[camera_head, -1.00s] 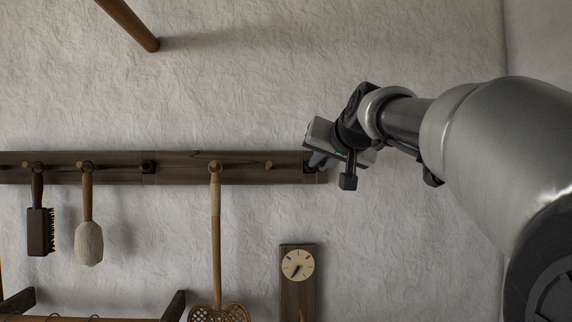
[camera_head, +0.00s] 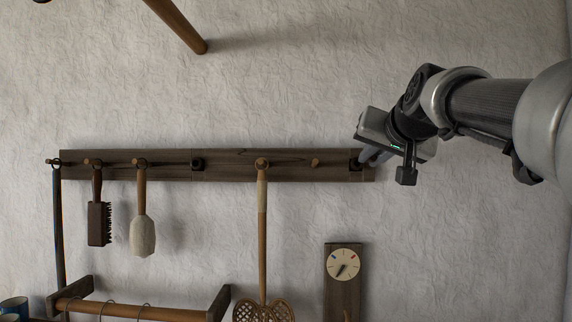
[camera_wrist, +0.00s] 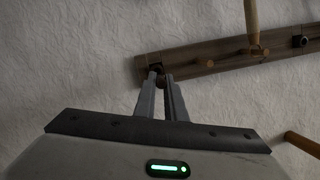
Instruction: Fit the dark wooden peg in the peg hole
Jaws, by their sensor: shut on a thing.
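The dark wooden peg (camera_wrist: 157,68) shows only as a small dark piece between my fingertips in the wrist view; most of it is hidden. My gripper (camera_head: 366,157) is shut on it at the right end of the dark wooden rail (camera_head: 230,168) on the wall. In the wrist view my fingertips (camera_wrist: 159,75) are at the rail's left end (camera_wrist: 190,62). The peg hole is hidden behind the peg and fingers, and I cannot tell how deep the peg sits. A dark fitting (camera_head: 197,164) is farther left on the rail.
A bare light peg (camera_head: 316,162) is left of my gripper. A dial plate (camera_head: 344,264) hangs below. Wall right of the rail is bare.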

